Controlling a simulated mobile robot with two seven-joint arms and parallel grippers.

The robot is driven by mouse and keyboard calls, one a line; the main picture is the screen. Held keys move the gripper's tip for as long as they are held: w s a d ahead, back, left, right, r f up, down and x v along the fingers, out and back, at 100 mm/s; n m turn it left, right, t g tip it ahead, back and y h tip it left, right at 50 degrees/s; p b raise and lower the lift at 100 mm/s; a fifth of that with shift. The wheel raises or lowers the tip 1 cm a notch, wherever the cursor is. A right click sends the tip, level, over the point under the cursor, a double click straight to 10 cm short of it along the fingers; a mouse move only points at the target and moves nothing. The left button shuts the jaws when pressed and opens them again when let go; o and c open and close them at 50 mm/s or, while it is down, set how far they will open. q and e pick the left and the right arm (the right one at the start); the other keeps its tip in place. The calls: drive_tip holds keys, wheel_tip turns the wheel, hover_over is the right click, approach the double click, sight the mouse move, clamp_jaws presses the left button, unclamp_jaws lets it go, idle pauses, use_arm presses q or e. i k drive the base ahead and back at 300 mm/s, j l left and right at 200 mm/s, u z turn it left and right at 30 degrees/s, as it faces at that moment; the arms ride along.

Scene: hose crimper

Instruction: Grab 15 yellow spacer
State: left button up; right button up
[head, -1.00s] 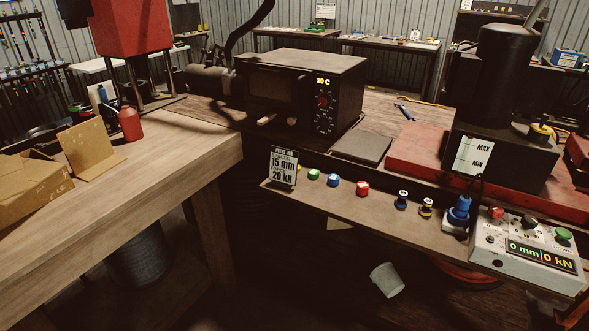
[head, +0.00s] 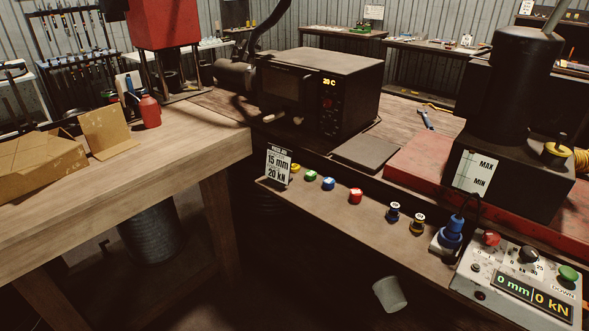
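A yellow spacer (head: 295,168) sits at the left end of the narrow wooden shelf (head: 320,205), partly hidden behind the sign card (head: 279,166) reading 15 mm and 20 kN. A green spacer (head: 310,176), a blue one (head: 328,183) and a red one (head: 356,196) stand to its right. Farther right are a dark spool-shaped piece with blue (head: 393,212) and one with yellow (head: 417,223). Numbers on the pieces are too small to read. Neither of my grippers is in view.
A control box (head: 520,284) showing 0 mm and 0 kN is at the shelf's right end, beside a blue connector (head: 451,232). An oven-like box (head: 320,90) stands behind. A wooden table (head: 120,185) with a cardboard box (head: 35,165) fills the left.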

sight(296, 168)
drive_tip(key=l+u, duration=0.15)
drive_tip(key=l, duration=0.2)
drive_tip(key=i+z, duration=0.1)
drive_tip(key=z, duration=1.25)
drive_tip(key=i+j, duration=0.15)
drive_tip(key=j, duration=0.2)
drive_tip(key=i+j, duration=0.15)
drive_tip(key=j, duration=0.2)
drive_tip(key=i+j, duration=0.15)
drive_tip(key=j, duration=0.2)
